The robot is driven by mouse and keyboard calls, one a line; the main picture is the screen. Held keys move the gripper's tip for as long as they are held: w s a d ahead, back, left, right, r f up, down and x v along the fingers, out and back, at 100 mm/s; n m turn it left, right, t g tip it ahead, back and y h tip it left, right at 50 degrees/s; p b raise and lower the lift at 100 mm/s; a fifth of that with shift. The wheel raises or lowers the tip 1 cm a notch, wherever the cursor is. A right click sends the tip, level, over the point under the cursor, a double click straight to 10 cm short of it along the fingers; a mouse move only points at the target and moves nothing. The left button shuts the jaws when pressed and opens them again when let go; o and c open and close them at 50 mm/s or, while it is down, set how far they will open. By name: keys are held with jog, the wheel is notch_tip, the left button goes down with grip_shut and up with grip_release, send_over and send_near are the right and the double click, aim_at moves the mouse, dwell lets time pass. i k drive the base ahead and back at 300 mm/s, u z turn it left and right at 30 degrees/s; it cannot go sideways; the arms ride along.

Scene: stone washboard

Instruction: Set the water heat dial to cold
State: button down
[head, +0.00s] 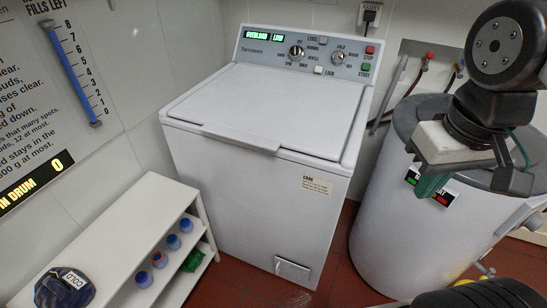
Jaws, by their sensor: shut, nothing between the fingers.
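The water heat dial (338,58) is the right-hand round knob on the grey control panel (305,51) at the back of the white washing machine (265,115). COLD is printed above it, with other small labels to its right. Its pointer is too small to read for sure. My gripper (435,182) hangs at the right of the head view, in front of the grey drum. It is shut and empty, well to the right of the dial and nearer to me, touching neither dial nor panel.
A second knob (296,52) and lit displays (264,36) share the panel, with red (370,49) and green (366,67) buttons at its right. A large grey drum (390,225) stands right of the washer. A white shelf (125,235) with several small cups stands at lower left.

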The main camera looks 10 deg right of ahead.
aim_at(337, 57)
jog(key=z, duration=0.2)
jog(key=i, duration=0.9)
jog(key=z, duration=0.05)
